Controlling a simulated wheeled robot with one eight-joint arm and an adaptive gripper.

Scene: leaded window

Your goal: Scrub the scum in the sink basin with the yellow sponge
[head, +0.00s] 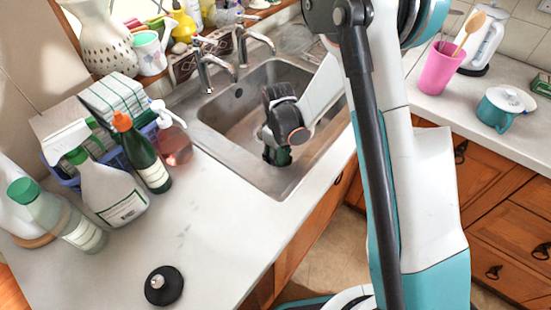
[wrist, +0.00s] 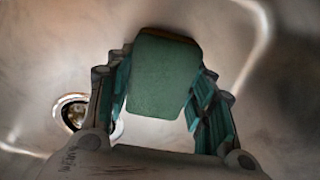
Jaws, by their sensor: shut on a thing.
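The steel sink basin (head: 290,187) is set in the counter at the centre of the head view. My gripper (head: 277,156) is down inside it, pointing at the floor of the basin. In the wrist view its fingers are shut on the sponge (wrist: 162,75), which shows a dull green face; no yellow side is visible. Brownish scum (head: 243,130) shows faintly on the basin floor, left of my gripper. I cannot tell whether the sponge touches the floor. The drain (wrist: 74,112) is left of the sponge in the wrist view.
Taps (head: 207,65) stand at the back rim. A soap dispenser (head: 173,142), a green bottle (head: 142,155) and spray bottles (head: 108,190) crowd the left counter. A black plug (head: 164,287) lies in front. A pink cup (head: 440,70) stands on the right counter.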

